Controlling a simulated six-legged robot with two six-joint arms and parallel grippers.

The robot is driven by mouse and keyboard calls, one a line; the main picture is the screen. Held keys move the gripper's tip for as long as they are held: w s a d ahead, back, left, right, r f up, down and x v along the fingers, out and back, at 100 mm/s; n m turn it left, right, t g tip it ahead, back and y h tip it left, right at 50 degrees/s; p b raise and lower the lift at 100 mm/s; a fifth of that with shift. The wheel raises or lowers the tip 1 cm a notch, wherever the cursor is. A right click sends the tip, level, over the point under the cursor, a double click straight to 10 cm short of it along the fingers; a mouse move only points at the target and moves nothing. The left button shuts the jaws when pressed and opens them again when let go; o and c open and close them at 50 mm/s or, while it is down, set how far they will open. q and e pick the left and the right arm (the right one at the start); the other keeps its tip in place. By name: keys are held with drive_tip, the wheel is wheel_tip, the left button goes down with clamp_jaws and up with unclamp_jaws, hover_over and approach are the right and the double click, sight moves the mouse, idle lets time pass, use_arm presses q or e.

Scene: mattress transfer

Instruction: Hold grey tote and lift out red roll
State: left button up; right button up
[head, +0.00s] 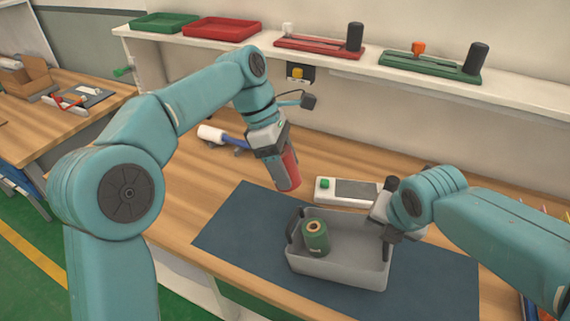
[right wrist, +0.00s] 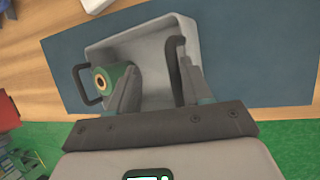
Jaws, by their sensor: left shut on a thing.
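My left gripper (head: 270,148) is shut on the red roll (head: 288,172) and holds it tilted above the table, up and to the left of the tote. The grey tote (head: 358,268) stands on the dark blue mat with a green roll (head: 316,238) upright in its left part. My right gripper (head: 388,232) is at the tote's right end. In the right wrist view, its two fingers (right wrist: 163,80) stand apart with the tote's dark handle (right wrist: 174,62) between them, nearer the right finger. Whether a finger touches the handle is unclear.
The dark blue mat (head: 235,228) lies on the wooden table. A pale device with a green button (head: 345,192) lies behind the tote. A white and blue tool (head: 213,134) lies at the back left. A shelf (head: 340,62) with trays and racks runs along the wall.

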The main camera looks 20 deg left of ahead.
drive_tip(key=v, duration=1.2)
use_arm(q)
drive_tip(key=shift+s, duration=0.1)
